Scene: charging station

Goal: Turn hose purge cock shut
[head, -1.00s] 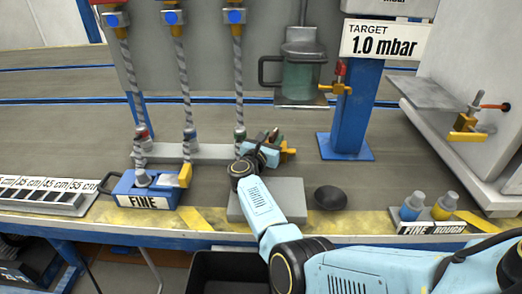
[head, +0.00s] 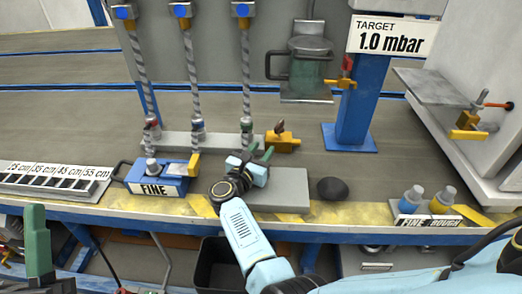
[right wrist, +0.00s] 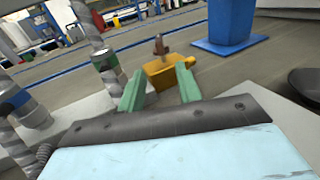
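A yellow cock (head: 283,142) with a small brown handle (head: 279,127) sits at the right end of the grey hose manifold. I take it for the hose purge cock. In the right wrist view the cock (right wrist: 168,74) lies just beyond my fingertips, and its handle (right wrist: 160,46) stands up from the body. My right gripper (head: 260,154) is in front of the cock, apart from it. Its green fingers (right wrist: 160,84) are spread with nothing between them. A green finger of my left gripper (head: 37,240) shows at the lower left; its opening is not clear.
Three braided hoses (head: 194,75) rise from the manifold (head: 222,141). A blue FINE block (head: 158,180), a grey plate (head: 283,185) and a dark round object (head: 332,189) are near the front edge.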

